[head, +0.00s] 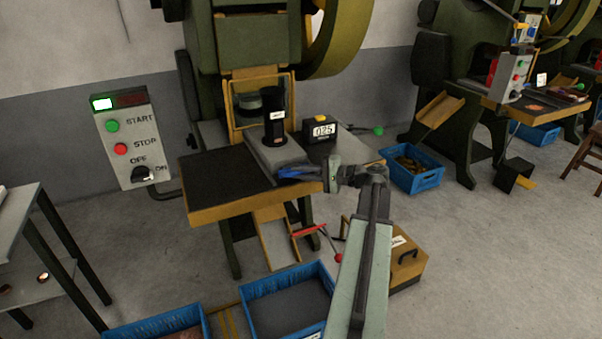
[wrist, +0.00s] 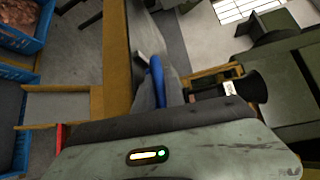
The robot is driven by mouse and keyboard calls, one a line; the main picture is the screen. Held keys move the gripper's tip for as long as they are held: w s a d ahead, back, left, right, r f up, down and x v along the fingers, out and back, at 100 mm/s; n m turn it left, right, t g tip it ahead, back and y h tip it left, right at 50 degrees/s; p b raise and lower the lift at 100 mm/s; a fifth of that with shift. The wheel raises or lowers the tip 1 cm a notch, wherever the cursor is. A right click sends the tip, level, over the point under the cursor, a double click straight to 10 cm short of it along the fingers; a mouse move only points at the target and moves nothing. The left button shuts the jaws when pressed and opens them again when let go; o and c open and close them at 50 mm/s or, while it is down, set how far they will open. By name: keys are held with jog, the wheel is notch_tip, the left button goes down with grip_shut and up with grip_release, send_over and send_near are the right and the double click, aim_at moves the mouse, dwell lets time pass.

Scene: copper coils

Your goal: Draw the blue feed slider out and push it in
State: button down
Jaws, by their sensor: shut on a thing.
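The blue feed slider (head: 298,172) shows at the front of the grey feed unit (head: 268,155) on the press table in the head view. My gripper (head: 312,173) reaches it from the right and is shut on it. In the wrist view the blue slider (wrist: 156,78) sits between my gripper's fingers (wrist: 158,92). The fingers hide part of the slider, and I cannot tell how far out it stands. A black cylinder (head: 274,126) with a white label stands upright on the feed unit.
A black gauge (head: 321,129) reading 025 stands right of the cylinder. The control box (head: 127,136) with START and STOP buttons is at the left. Open floor lies to the right.

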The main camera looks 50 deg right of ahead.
jog(key=shift+s, duration=0.1)
jog(key=s+a, duration=0.3)
jog(key=s, duration=0.4)
jog(key=shift+s, duration=0.3)
jog(key=shift+a+f, duration=0.1)
jog(key=c, duration=1.4)
grip_release()
jog(key=p+v, duration=0.1)
jog(key=v, duration=0.7)
jog(key=shift+w, duration=0.1)
jog(key=shift+c, duration=0.4)
